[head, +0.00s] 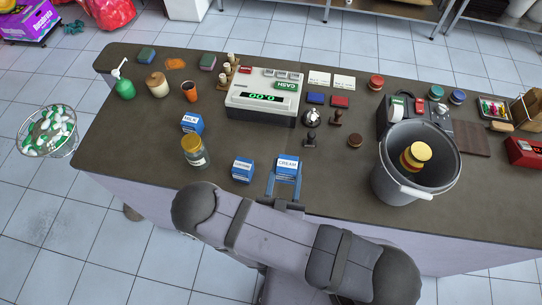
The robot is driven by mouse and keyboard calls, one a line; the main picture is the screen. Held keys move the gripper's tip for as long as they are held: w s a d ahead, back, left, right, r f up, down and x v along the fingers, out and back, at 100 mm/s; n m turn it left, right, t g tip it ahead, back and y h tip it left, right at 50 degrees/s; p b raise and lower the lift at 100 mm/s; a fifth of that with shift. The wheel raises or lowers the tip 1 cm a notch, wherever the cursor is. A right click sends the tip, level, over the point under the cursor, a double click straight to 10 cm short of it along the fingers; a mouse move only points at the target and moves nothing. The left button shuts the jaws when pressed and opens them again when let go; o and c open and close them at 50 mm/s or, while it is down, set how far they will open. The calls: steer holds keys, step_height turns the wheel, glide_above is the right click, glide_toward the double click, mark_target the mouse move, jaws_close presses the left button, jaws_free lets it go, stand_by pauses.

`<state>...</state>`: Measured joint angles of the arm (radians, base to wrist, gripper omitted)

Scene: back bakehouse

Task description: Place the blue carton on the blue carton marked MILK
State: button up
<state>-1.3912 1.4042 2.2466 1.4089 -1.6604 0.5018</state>
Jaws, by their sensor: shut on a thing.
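The blue carton marked MILK (191,125) stands upright on the left part of the counter, with a white top. My gripper (286,176) is at the counter's front edge, with its blue fingers shut on a blue carton with a white top marked CREAM (288,163). Whether that carton touches the counter or is slightly raised, I cannot tell. Another blue carton (242,172) stands just left of it, its label too small to read. The MILK carton is farther back and to the left of my gripper.
A glass jar with a yellowish lid (194,152) stands in front of the MILK carton. A grey bucket (402,185) stands at right. Bare counter lies between the MILK carton and register.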

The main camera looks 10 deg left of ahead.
steer(key=w+a+n+y+b, duration=0.2)
steer(key=w+a+y+b, duration=0.15)
steer(key=a, duration=0.55)
steer(key=w+a+n+y+b, duration=0.2)
steer(key=w+a+y, duration=0.15)
steer(key=a, duration=0.65)
steer(key=w+a+r+n+g+y+b, duration=0.3)
steer(key=a+r+n+g+y+b, duration=0.3)
steer(key=a, duration=0.3)
steer(key=w+a+r+n+g+y+b, duration=0.35)
steer(key=a+r+g, duration=0.25)
steer(key=a+r, duration=0.3)
steer(key=n+g+y+b, duration=0.2)
steer(key=n+g+b, duration=0.35)
steer(key=b, duration=0.75)
glide_above(192, 119)
step_height(192, 119, down, 8)
steer(key=r+m, duration=0.1)
steer(key=shift+g+h, duration=0.25)
steer(key=shift+f+p, duration=0.75)
steer(key=shift+f, duration=4.5)
